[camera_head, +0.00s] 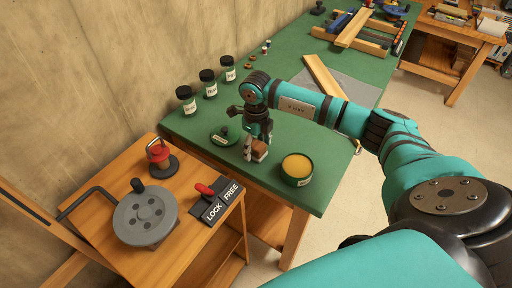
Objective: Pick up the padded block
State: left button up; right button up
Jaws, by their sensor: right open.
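A small brown block (260,149), which looks like the padded block, rests on the green bench top near its front edge. My right gripper (254,153) points down right at the block, with its arm coming in from the right. Its fingers are open, and one light finger shows at the block's left side. The gripper hides part of the block, and I cannot tell whether the fingers touch it. My left gripper is out of view.
A round tin with yellow contents (297,168) stands just right of the block. A dark green lid (224,136) lies to the left. Several labelled jars (209,83) line the wall side. A wooden stand with a LOCK/FREE lever (211,200) adjoins the front.

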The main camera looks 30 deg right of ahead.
aim_at(256, 144)
jog(key=c, duration=1.3)
jog(key=shift+o, duration=0.2)
jog(key=shift+r, duration=0.15)
jog(key=shift+w+r+b, duration=0.1)
jog(key=shift+r+b, duration=0.2)
jog(key=shift+r, duration=0.25)
notch_tip(256, 144, up, 2)
jog(key=shift+r+b, duration=0.1)
jog(key=shift+b, duration=0.3)
jog(key=s+a+r+b, duration=0.1)
jog(key=s+a, duration=0.4)
jog(key=s, duration=1)
jog(key=shift+a+r+b, duration=0.2)
jog(key=shift+a+b, duration=0.05)
jog(key=shift+b, duration=0.65)
jog(key=shift+s, duration=0.1)
jog(key=o, duration=0.6)
jog(key=c, duration=0.4)
